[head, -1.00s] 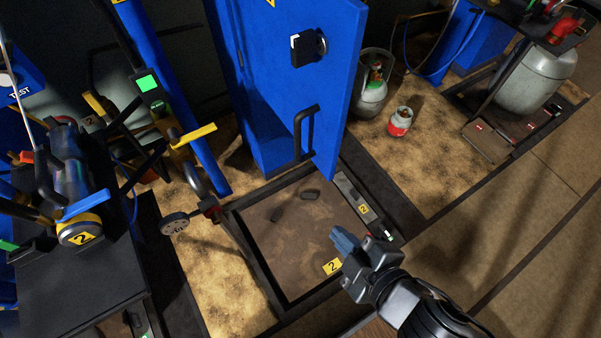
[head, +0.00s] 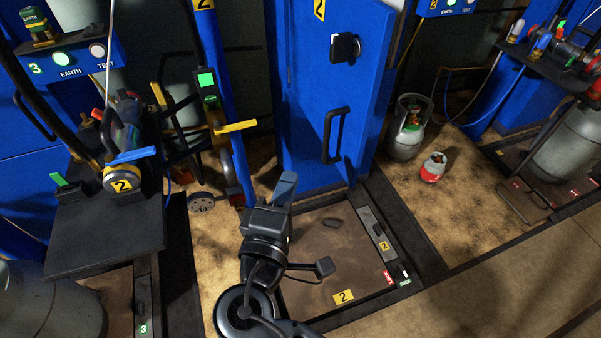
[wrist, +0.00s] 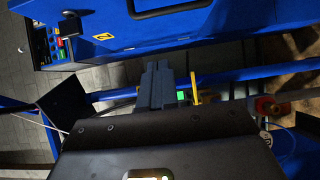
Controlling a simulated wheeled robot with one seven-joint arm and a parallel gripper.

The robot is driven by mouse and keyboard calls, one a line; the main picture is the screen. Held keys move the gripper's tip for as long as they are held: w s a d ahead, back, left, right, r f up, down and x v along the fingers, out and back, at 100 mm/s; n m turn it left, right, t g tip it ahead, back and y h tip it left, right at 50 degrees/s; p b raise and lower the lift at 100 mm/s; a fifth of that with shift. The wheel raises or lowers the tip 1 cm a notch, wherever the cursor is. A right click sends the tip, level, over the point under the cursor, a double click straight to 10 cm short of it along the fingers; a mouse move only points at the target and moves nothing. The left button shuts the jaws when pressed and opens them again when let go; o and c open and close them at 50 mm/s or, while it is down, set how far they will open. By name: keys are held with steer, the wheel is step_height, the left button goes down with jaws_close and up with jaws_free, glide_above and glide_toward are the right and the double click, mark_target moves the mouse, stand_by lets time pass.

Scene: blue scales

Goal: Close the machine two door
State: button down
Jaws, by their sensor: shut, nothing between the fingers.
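The blue machine two door (head: 305,110) stands upright in the head view, with a yellow 2 label at its top, a black lock (head: 345,47) and a black handle (head: 335,135). The frames do not clearly show how far it stands from its frame. It also shows in the wrist view (wrist: 140,35), with its label and part of the handle at the top. My gripper (head: 284,185) is shut and empty, low in front of the door's lower left part. Its fingers (wrist: 158,75) point toward the door in the wrist view. I see no clear contact.
A blue post with a green-lit box (head: 207,85) and yellow lever (head: 235,127) stands left of the door. A black table (head: 105,235) with a tool is farther left. Gas bottles (head: 405,130) stand right. A framed floor plate (head: 330,250) lies below; open floor is front right.

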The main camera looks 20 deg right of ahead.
steer(key=s+d+x, duration=0.1)
steer(key=d+x, duration=0.1)
steer(key=x, duration=0.9)
steer(key=shift+d+p, duration=0.35)
steer(key=shift+d, duration=0.05)
steer(key=shift+d, duration=0.15)
